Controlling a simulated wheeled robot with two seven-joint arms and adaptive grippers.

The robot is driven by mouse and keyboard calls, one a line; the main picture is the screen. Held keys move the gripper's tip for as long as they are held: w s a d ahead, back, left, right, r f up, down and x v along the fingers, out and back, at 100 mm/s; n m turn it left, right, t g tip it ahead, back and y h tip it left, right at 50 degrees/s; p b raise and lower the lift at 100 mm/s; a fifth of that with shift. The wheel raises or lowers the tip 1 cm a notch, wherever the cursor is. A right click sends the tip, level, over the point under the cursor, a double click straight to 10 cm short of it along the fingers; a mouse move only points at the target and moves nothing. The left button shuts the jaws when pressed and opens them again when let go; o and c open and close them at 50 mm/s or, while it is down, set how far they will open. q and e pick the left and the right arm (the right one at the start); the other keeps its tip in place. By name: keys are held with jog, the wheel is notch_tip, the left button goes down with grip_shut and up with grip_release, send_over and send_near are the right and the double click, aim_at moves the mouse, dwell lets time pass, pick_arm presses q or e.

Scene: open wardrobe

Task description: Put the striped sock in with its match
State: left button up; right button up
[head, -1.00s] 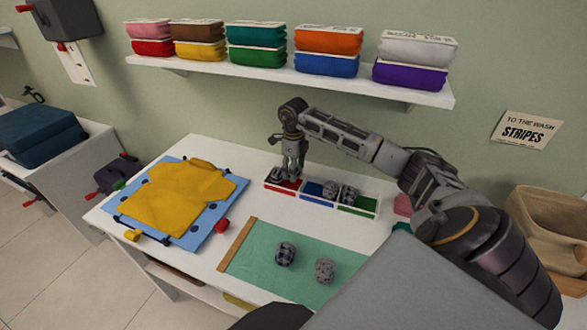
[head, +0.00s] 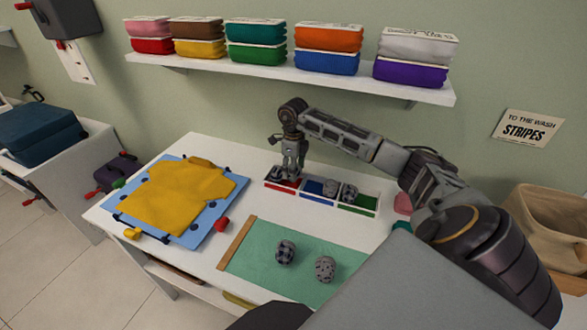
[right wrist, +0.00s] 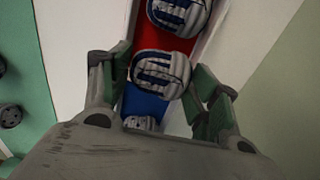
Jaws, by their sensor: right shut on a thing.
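My right gripper (head: 290,172) is shut on a grey and white striped sock (right wrist: 160,76) with a blue mark, low over the red compartment (head: 292,186) of the tray. A second sock (right wrist: 180,14) with the same stripes and mark lies at the far end of that compartment, close to the held one; part of it shows in the head view (head: 274,172). I cannot tell whether the held sock rests on the bottom. Rolled socks (head: 348,191) sit around the blue compartment (head: 314,199). My left gripper is not in view.
A checked sock (head: 285,251) and a spotted sock (head: 324,269) lie on the green mat (head: 262,270). A yellow shirt (head: 180,197) lies on a blue board left of the tray. A shelf (head: 280,70) with folded clothes hangs behind. A basket (head: 548,225) stands right.

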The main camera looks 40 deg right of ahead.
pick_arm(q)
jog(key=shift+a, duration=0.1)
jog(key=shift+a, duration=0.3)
pick_arm(e)
jog(key=o, duration=0.8)
jog(key=shift+o, duration=0.7)
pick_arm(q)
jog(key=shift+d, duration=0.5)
